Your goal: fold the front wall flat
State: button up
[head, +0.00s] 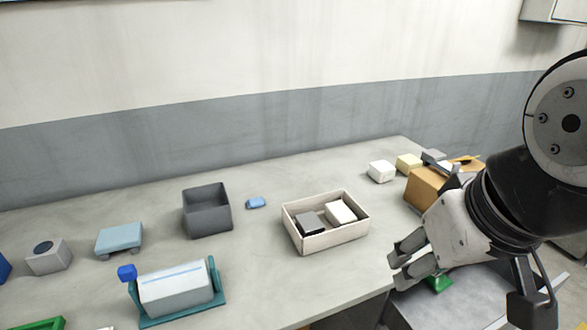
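A low off-white open box (336,237) stands on the table right of the middle, with its walls upright, including the long front wall. A dark grey block (311,222) and a white block (341,212) lie inside it. My gripper (396,266) is to the right of this box and apart from it, near the table's front edge. Its two fingers point left with a gap between them, and nothing shows between them. A tan cardboard box (424,189) with raised flaps is at the right, partly hidden behind my arm. I cannot tell which box's front wall is meant.
A grey open bin (207,212) and a small blue piece (256,202) are left of the off-white box. A teal stand with a grey drum (178,290) is at the front left. White (381,171) and yellow (408,162) blocks are at the back right. A green object (438,284) shows below my gripper.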

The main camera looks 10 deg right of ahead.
jog(key=c, duration=0.4)
jog(key=m+g, duration=0.5)
jog(key=m, duration=1)
send_over(338, 230)
notch_tip(338, 230, down, 13)
notch_tip(338, 230, down, 13)
jog(key=shift+w+f+p, duration=0.1)
jog(key=shift+p, duration=0.65)
